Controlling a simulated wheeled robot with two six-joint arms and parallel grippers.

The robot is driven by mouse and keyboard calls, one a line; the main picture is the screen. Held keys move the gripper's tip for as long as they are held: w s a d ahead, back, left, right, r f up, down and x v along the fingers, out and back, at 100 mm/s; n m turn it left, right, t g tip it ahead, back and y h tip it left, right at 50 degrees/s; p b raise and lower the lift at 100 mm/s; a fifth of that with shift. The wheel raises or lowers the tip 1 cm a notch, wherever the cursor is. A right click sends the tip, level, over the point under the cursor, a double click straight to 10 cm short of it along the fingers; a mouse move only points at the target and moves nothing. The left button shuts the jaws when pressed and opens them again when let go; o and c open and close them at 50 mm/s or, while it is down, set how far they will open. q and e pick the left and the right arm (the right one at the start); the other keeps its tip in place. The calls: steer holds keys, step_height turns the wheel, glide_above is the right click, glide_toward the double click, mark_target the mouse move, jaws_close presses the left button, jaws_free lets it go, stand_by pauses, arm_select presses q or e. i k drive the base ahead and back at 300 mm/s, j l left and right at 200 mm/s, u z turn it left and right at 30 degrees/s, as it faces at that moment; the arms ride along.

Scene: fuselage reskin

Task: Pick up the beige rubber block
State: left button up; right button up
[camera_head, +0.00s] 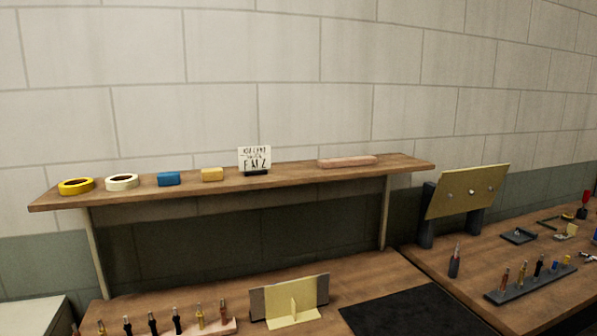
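Several things stand in a row on a wooden shelf (290,176) against the wall. A small yellow-beige block (212,174) lies on it, between a blue block (168,179) and a small lettered sign (255,159). A longer pinkish-beige bar (347,161) lies farther right on the shelf. I cannot tell from its look alone which of these two is rubber. Nothing touches the yellow-beige block. Neither of my grippers is in view.
A yellow tape roll (76,186) and a cream tape roll (122,182) lie at the shelf's left end. Below, the workbench holds several upright tools, a yellow bracket piece (295,308) and a dark mat (405,315). A tilted yellow panel (466,191) stands at right.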

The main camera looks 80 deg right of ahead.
mark_target(215, 174)
steer(key=z, duration=2)
steer(key=i+j+u, duration=0.2)
steer(key=i+l, duration=0.05)
steer(key=i, duration=0.05)
